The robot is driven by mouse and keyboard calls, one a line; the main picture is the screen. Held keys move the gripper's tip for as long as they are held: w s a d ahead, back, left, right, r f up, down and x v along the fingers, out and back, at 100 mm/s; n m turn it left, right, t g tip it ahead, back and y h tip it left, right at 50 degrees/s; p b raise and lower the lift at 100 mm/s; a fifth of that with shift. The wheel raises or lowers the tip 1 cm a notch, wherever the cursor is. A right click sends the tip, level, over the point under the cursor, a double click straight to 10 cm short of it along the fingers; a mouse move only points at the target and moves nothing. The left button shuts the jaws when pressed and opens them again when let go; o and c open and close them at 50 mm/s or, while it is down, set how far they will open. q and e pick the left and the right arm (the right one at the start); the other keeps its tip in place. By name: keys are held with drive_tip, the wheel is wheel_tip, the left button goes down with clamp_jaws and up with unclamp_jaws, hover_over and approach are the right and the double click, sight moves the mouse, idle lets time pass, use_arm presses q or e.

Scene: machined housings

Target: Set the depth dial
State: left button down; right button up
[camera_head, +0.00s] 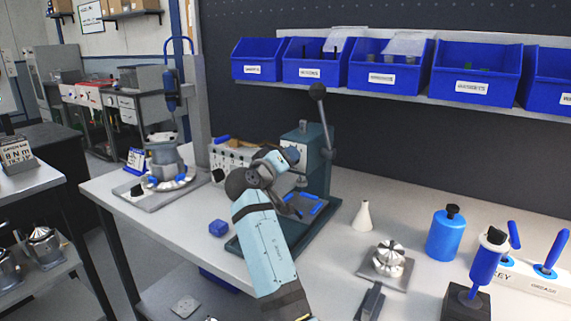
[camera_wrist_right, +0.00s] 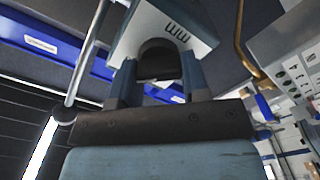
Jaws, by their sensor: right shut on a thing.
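The teal bench press (camera_head: 316,142) stands on the workbench, with a ball-ended lever (camera_head: 317,91) rising at its right. My right gripper (camera_head: 288,156) reaches the front of the press head. In the right wrist view, the fingers of the gripper (camera_wrist_right: 158,66) stand on both sides of a dark round depth dial (camera_wrist_right: 158,57) and are shut on it. The pale face (camera_wrist_right: 200,28) behind the dial bears "mm" marks. The dial's setting cannot be read. In the head view my gripper hides the dial. My left gripper is not in view.
A panelled control box (camera_head: 231,160) stands left of the press. A small blue block (camera_head: 218,228) lies before it. A white cone (camera_head: 364,215), a metal part (camera_head: 389,258) and a blue bottle (camera_head: 445,235) stand to the right. Blue bins (camera_head: 390,74) line the shelf behind.

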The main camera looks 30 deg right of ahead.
drive_tip(key=shift+r, duration=0.15)
drive_tip(key=o, duration=0.9)
drive_tip(key=shift+d, duration=0.1)
